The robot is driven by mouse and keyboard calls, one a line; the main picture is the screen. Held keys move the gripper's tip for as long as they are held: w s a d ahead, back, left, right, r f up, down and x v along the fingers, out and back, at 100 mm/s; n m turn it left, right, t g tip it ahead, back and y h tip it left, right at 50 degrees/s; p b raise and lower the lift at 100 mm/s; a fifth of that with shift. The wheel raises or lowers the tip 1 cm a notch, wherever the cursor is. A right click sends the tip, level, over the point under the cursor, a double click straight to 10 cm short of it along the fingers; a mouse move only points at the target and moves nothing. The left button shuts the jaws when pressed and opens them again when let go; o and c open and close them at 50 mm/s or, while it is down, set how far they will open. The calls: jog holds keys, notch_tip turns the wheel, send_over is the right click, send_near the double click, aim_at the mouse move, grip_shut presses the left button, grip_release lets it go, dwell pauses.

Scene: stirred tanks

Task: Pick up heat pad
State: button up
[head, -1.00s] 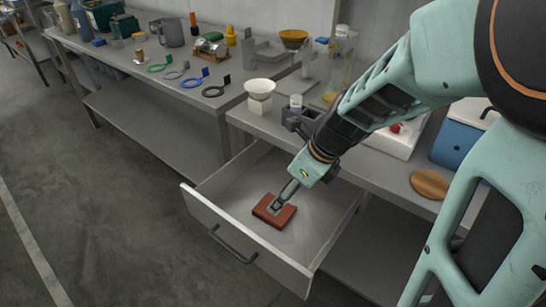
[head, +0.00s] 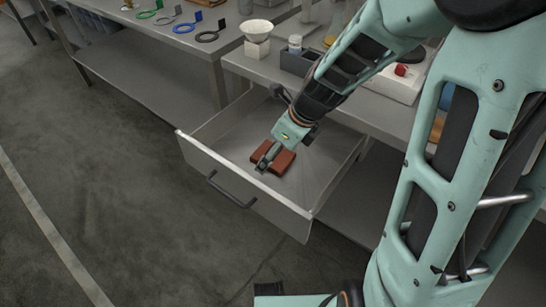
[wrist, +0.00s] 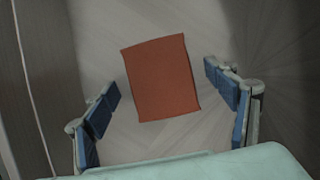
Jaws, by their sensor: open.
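The heat pad is a flat reddish-brown rectangular block (head: 285,160) lying in the open drawer (head: 240,187). In the wrist view the pad (wrist: 161,78) lies on the drawer floor, slightly turned, between and a little beyond the fingers. My gripper (head: 264,165) is inside the drawer above the pad and partly hides it in the head view. In the wrist view my gripper (wrist: 165,90) is open, with its blue-padded fingers on either side and apart from the pad. The height of the fingers above the pad is hard to tell.
The drawer walls stand close around my gripper, and the front panel has a dark handle (head: 232,190). The bench top above holds a white bowl on a block (head: 257,38), a dark holder (head: 298,60) and a white box with a red item (head: 400,80). Floor is clear at left.

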jog(key=shift+f, duration=0.25)
dwell(0.3)
jog(key=shift+c, duration=0.2)
jog(key=c, duration=1.1)
jog(key=shift+r, duration=0.1)
